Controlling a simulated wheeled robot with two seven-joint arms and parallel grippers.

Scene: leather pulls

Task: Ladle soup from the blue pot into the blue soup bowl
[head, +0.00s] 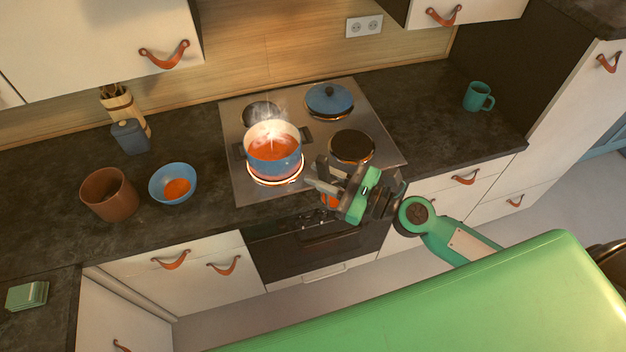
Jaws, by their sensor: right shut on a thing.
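The blue pot (274,158) stands on the glowing front left burner, steaming, with orange soup inside. The blue soup bowl (172,184) sits on the counter to the left, with some orange soup in its bottom. My right gripper (320,180) is just right of the pot, over the front of the stove. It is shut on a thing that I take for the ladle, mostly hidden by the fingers. An orange patch shows just below the fingers; I cannot tell whether it belongs to the ladle. My left gripper is out of view.
A brown crock (109,195) stands left of the bowl, with a dark blue canister (130,136) behind. A blue lidded pan (329,100) is on the back right burner. The front right burner (352,146) is bare. A teal mug (478,97) stands at the right.

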